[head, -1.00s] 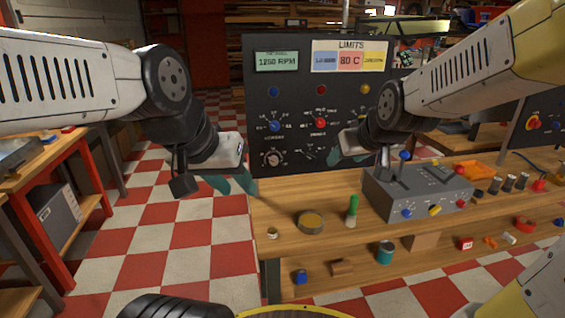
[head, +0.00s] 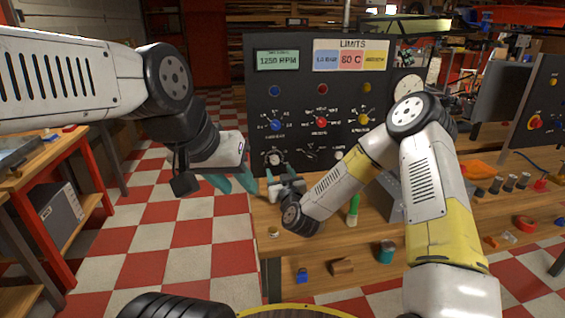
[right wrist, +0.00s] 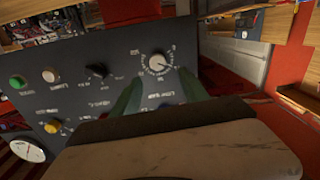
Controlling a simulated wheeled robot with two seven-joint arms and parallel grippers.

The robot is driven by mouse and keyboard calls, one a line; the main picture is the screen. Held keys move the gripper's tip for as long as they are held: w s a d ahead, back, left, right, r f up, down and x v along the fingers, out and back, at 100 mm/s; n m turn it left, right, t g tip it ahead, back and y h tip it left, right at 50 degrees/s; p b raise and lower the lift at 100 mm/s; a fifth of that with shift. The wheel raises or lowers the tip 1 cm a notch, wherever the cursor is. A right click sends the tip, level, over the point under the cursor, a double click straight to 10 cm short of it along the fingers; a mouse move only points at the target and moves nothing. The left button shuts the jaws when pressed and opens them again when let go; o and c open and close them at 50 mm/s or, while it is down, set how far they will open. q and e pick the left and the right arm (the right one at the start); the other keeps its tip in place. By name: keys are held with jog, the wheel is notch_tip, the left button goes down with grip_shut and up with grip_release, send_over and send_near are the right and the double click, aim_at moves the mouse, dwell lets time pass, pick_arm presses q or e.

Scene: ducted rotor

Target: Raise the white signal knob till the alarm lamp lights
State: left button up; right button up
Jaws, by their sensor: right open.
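The white signal knob (head: 274,158) is at the lower left of the dark upright panel (head: 256,110). In the right wrist view the white knob (right wrist: 157,60) sits in a ring of markings. My right gripper (head: 280,173) is open just below and in front of it; its fingertips show apart in the right wrist view (right wrist: 160,92), with the knob beyond the gap. I see no contact. Blue (head: 274,91), red (head: 322,89) and yellow (head: 364,88) lamps sit high on the panel; which is the alarm lamp is unreadable. My left gripper (head: 240,187) is open and empty left of the panel.
Blue (head: 275,125), red (head: 320,122) and yellow (head: 363,119) knobs are above the white one. A black knob (right wrist: 97,72) is beside it. A green-topped post (head: 353,207) and a grey box (head: 392,195) stand on the wooden bench (head: 380,232), partly behind my right arm.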

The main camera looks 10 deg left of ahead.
aim_at(275, 161)
jog(key=x, duration=0.7)
jog(key=shift+w+f, duration=0.3)
jog(key=shift+w, duration=0.1)
jog(key=shift+m, duration=0.3)
grip_shut()
